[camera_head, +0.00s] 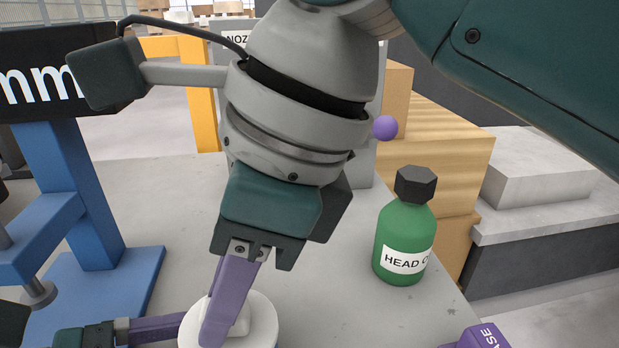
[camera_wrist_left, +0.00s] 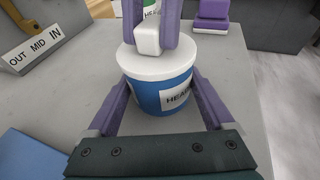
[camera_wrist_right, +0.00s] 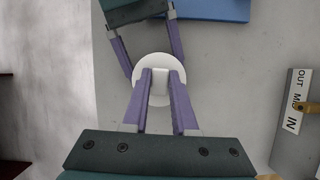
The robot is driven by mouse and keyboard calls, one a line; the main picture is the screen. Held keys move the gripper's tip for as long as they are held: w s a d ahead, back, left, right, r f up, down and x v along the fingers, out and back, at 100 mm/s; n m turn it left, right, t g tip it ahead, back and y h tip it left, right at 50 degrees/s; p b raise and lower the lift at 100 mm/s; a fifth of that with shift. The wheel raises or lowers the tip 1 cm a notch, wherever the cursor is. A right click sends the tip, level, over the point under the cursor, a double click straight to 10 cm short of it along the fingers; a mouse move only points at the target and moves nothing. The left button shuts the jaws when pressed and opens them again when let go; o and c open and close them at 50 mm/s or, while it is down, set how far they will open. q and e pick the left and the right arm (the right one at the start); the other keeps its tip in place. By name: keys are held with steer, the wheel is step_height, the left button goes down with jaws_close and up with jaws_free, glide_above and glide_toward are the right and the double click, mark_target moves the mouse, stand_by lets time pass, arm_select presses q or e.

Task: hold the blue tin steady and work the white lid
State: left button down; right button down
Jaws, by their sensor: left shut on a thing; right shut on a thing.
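The blue tin (camera_wrist_left: 150,97) stands upright on the grey slab in the left wrist view, with a label that starts "HEAD". The round white lid (camera_wrist_left: 185,62) sits flat on top of it and also shows in the head view (camera_head: 263,326). My left gripper (camera_wrist_left: 160,92) is shut on the tin's sides, one purple finger on each side. My right gripper (camera_wrist_right: 161,82) comes from above and is shut on the white knob (camera_wrist_left: 147,39) of the lid. In the head view the tin's body is hidden under the lid.
A green bottle (camera_head: 404,235) with a black cap stands right of the lid. A purple block (camera_head: 484,337) is at the front right. A blue stand (camera_head: 95,225) is at the left. A sign reading "OUT MID IN" (camera_wrist_left: 32,48) stands nearby. Slab between lid and bottle is clear.

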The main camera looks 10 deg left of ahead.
steer(key=shift+r, duration=0.1)
steer(key=shift+r, duration=3.9)
arm_select(q)
jaws_free()
steer(key=v, duration=1.2)
steer(key=shift+s, duration=0.1)
